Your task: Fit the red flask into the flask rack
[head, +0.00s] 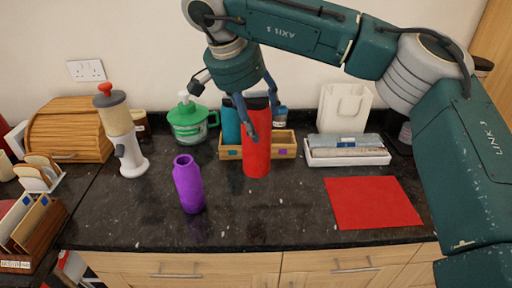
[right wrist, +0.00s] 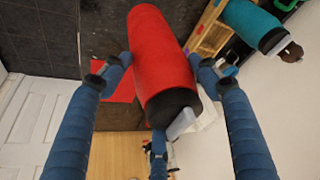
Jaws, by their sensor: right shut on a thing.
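The red flask (head: 257,155) is upright in front of the middle of the wooden flask rack (head: 286,144), hiding part of it. My right gripper (head: 258,115) is shut on the red flask near its top. In the right wrist view the red flask (right wrist: 160,55) lies between the blue fingers (right wrist: 162,80). I cannot tell whether its base touches the counter. A teal flask (head: 230,124) stands in the rack's left part; it also shows in the right wrist view (right wrist: 250,22). A purple flask (head: 188,184) stands on the counter, front left. My left gripper is out of view.
A red mat (head: 373,203) lies on the counter at right. A white tray (head: 347,157) with boxes and a white bag (head: 344,108) stand behind it. A green jug (head: 188,122), a grinder (head: 122,130) and a bread bin (head: 68,130) stand at left. The front middle counter is clear.

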